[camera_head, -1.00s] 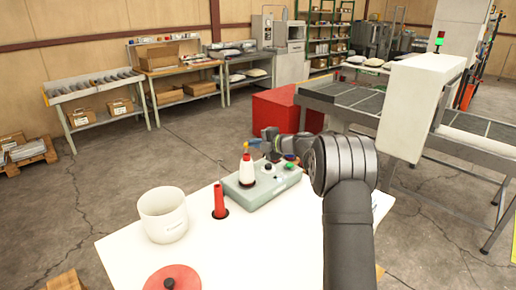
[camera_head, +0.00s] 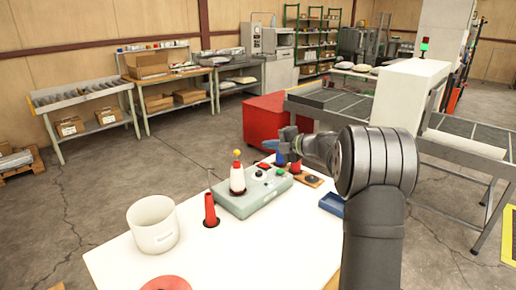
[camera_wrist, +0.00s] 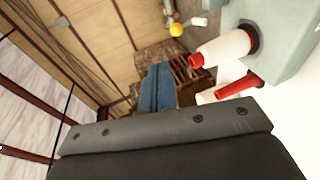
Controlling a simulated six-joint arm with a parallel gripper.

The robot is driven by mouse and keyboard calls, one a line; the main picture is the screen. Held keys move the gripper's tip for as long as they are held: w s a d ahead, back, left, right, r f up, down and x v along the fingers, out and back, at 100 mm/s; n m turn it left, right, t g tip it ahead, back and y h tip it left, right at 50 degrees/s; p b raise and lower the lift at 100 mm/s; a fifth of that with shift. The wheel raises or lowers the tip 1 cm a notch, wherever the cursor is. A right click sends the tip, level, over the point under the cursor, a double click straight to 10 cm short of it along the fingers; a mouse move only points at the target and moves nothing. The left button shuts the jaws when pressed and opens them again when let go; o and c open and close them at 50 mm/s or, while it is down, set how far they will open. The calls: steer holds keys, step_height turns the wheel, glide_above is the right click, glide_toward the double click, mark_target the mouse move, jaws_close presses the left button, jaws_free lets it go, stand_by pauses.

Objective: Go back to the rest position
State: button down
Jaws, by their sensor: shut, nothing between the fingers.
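My gripper (camera_head: 272,145) is above the far side of the white table, beyond the control box. Its blue fingers (camera_wrist: 157,88) are closed together with nothing between them in the wrist view. It is apart from the things on the table. My dark upper arm joint fills the right of the head view.
The white table (camera_head: 255,250) holds a white pot (camera_head: 153,225), a red cone (camera_head: 210,210), a red-and-white bottle (camera_head: 237,180), a grey-green control box (camera_head: 250,200) and a blue tray (camera_head: 332,204). A red bin (camera_head: 264,118) and a conveyor (camera_head: 335,103) stand behind.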

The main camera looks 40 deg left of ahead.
mark_target(239, 152)
steer(key=shift+v, duration=1)
steer(key=shift+a+r, duration=0.1)
steer(key=shift+r, duration=0.05)
steer(key=a+f, duration=0.2)
steer(key=a, duration=0.1)
steer(key=s+a+f, duration=0.1)
steer(key=a+f, duration=0.1)
steer(key=a, duration=0.2)
steer(key=s+a+f, duration=0.1)
steer(key=a+f, duration=0.1)
steer(key=a, duration=0.2)
steer(key=shift+s+a+f, duration=0.2)
steer(key=shift+f, duration=0.2)
